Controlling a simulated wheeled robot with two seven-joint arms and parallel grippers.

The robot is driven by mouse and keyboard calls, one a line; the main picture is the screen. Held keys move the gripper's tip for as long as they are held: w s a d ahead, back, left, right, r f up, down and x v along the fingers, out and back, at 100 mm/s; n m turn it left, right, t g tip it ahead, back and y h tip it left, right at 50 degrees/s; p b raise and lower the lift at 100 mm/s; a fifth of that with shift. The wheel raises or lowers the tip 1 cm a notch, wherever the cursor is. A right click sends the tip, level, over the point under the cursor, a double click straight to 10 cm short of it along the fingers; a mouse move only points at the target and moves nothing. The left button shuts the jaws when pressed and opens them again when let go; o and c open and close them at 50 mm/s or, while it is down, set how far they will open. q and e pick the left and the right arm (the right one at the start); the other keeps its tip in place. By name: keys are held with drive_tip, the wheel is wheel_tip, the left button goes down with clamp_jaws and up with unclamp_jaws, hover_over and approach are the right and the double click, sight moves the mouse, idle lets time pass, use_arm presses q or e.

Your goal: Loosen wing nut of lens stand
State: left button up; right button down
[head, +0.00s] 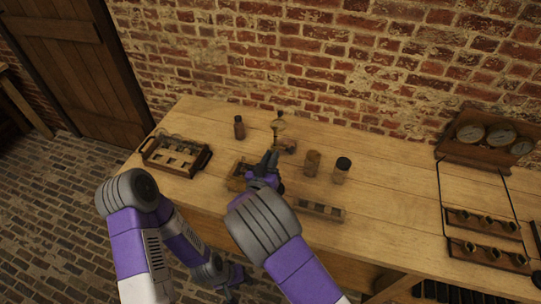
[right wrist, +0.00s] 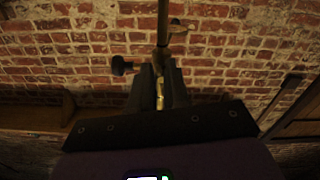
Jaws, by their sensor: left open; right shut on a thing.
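The lens stand (head: 276,127) stands near the back of the bench, with a small round lens on a thin upright post. My right gripper (head: 271,157) is at the stand, partly hiding its lower part. In the right wrist view the gripper (right wrist: 161,70) is shut on a brass part of the stand; I cannot tell whether this is the wing nut. The stand's post (right wrist: 162,22) rises beyond the fingertips, with a small brass fitting to its right and a dark knob (right wrist: 122,66) to the left. My left gripper (head: 232,280) is open and low, away from the stand.
A wooden tray (head: 151,151) is at the left, with a dark bottle (head: 239,128) behind. A brown jar (head: 312,163) and a dark-lidded jar (head: 342,170) stand right of my right gripper. A slotted wooden block (head: 320,210) lies nearer. A gauge panel (head: 480,146) is far right.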

drive_tip(key=shift+n, duration=0.6)
drive_tip(key=shift+n+p, duration=0.3)
drive_tip(key=c, duration=1.1)
unclamp_jaws()
drive_tip(key=shift+c, duration=0.2)
drive_tip(key=shift+s, duration=0.1)
drive_tip(key=v, duration=0.7)
drive_tip(key=shift+s, duration=0.2)
